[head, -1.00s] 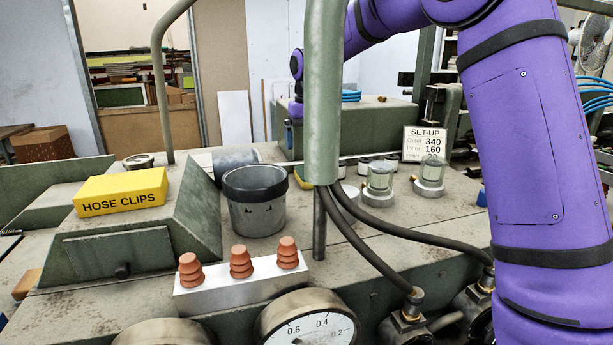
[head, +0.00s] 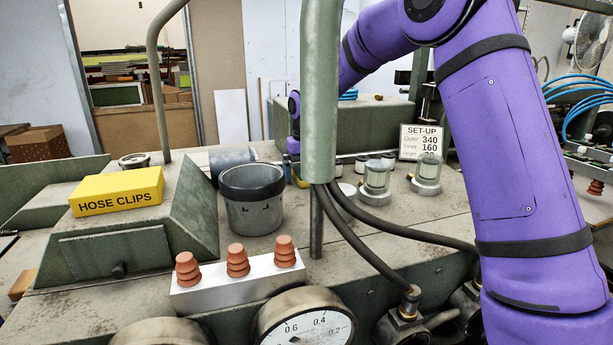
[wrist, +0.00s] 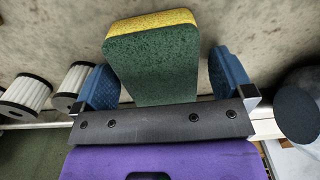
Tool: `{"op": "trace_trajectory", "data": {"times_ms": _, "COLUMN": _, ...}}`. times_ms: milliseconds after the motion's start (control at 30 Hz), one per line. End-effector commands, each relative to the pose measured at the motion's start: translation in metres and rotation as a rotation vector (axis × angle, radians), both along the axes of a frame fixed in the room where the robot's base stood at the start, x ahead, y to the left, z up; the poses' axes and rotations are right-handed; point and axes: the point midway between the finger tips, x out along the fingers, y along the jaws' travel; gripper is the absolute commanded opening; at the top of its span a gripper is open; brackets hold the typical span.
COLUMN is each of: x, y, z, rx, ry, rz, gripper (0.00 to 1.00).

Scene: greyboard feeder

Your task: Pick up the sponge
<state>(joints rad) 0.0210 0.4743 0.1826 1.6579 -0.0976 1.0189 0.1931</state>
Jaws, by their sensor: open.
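The sponge (wrist: 152,68), green with a yellow layer, lies between my gripper's two blue fingers in the wrist view. My gripper (wrist: 164,78) is open, with a gap visible between the sponge and the right finger; the left finger is closer to it. In the head view my gripper (head: 292,146) is down near the machine top, mostly hidden behind the green post. A small yellow part of the sponge (head: 300,180) shows beside the post there.
A grey cup (head: 253,205) and the yellow hose clips box (head: 117,192) stand to the left. The green post (head: 321,95) and black hoses (head: 375,235) stand in front. White pleated filters (wrist: 27,93) lie close to the left finger.

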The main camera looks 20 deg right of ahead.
Motion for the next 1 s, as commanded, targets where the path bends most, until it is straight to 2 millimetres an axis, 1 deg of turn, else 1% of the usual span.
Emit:
{"op": "trace_trajectory", "data": {"times_ms": 100, "x": 0.0, "y": 0.0, "z": 0.0, "rx": 0.0, "ry": 0.0, "rz": 0.0, "gripper": 0.99}}
{"op": "trace_trajectory", "data": {"times_ms": 167, "x": 0.0, "y": 0.0, "z": 0.0, "rx": 0.0, "ry": 0.0, "rz": 0.0, "gripper": 0.85}}
{"op": "trace_trajectory", "data": {"times_ms": 200, "x": 0.0, "y": 0.0, "z": 0.0, "rx": 0.0, "ry": 0.0, "rz": 0.0, "gripper": 0.76}}
{"op": "trace_trajectory", "data": {"times_ms": 333, "x": 0.0, "y": 0.0, "z": 0.0, "rx": 0.0, "ry": -0.001, "rz": 0.0, "gripper": 0.47}}
{"op": "trace_trajectory", "data": {"times_ms": 633, "x": 0.0, "y": 0.0, "z": 0.001, "rx": 0.0, "ry": -0.001, "rz": 0.0, "gripper": 0.46}}
{"op": "trace_trajectory", "data": {"times_ms": 733, "x": 0.0, "y": 0.0, "z": 0.004, "rx": 0.0, "ry": -0.002, "rz": 0.0, "gripper": 0.46}}
{"op": "trace_trajectory", "data": {"times_ms": 867, "x": 0.001, "y": 0.0, "z": 0.018, "rx": 0.0, "ry": -0.004, "rz": 0.0, "gripper": 0.46}}
{"op": "trace_trajectory", "data": {"times_ms": 1000, "x": 0.001, "y": 0.0, "z": 0.044, "rx": 0.001, "ry": -0.005, "rz": 0.0, "gripper": 0.46}}
